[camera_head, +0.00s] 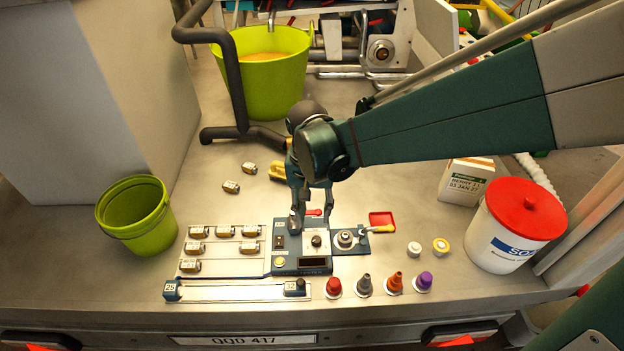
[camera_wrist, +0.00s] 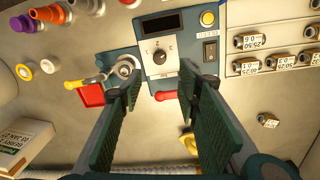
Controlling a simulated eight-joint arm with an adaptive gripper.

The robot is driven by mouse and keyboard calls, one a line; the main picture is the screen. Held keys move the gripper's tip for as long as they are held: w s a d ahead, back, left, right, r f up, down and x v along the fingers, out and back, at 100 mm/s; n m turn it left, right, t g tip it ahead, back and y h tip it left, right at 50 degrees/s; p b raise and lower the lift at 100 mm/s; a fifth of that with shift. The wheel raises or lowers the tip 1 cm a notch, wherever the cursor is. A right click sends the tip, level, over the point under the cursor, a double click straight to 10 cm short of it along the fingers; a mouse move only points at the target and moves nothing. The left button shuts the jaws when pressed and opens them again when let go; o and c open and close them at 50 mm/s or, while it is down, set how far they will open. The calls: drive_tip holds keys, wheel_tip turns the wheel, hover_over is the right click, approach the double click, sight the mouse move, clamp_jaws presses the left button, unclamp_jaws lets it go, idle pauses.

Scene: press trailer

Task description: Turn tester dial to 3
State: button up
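The tester (camera_head: 302,250) is a blue-grey box with a white dial plate, standing near the front of the counter. Its dial (camera_head: 317,241) is a small dark knob at the middle of the white plate; it also shows in the wrist view (camera_wrist: 159,57). My gripper (camera_head: 312,219) points down just behind the dial, over the tester's back edge. In the wrist view its two green-padded fingers (camera_wrist: 158,92) are apart with nothing between them, and the dial lies just beyond the fingertips.
Labelled small parts (camera_head: 222,232) sit in a tray left of the tester. A lever device (camera_head: 345,239) and red dish (camera_head: 381,219) stand at its right. Coloured cones (camera_head: 395,282) line the front. A green bucket (camera_head: 137,216) and white tub (camera_head: 515,228) flank the work area.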

sight(317, 239)
drive_tip(key=shift+f, duration=0.1)
drive_tip(key=shift+d+f+n+y+p, duration=0.2)
drive_tip(key=shift+f+n+p, duration=0.4)
drive_tip(key=shift+p, duration=0.25)
drive_tip(key=shift+d+f+n+y+p, duration=0.25)
drive_tip(key=shift+f+n+p, duration=0.2)
drive_tip(key=shift+f+p, duration=0.35)
drive_tip(key=shift+d+f+n+y+p, duration=0.2)
drive_tip(key=shift+f+n+p, duration=0.4)
drive_tip(key=shift+p, duration=0.3)
drive_tip(key=shift+f, duration=0.1)
drive_tip(key=shift+f, duration=0.15)
drive_tip(key=shift+a+f+b, duration=0.15)
drive_tip(key=shift+f+b, duration=1)
drive_tip(key=shift+f, duration=2.6)
drive_tip(key=shift+c, duration=0.3)
drive_tip(key=c, duration=0.8)
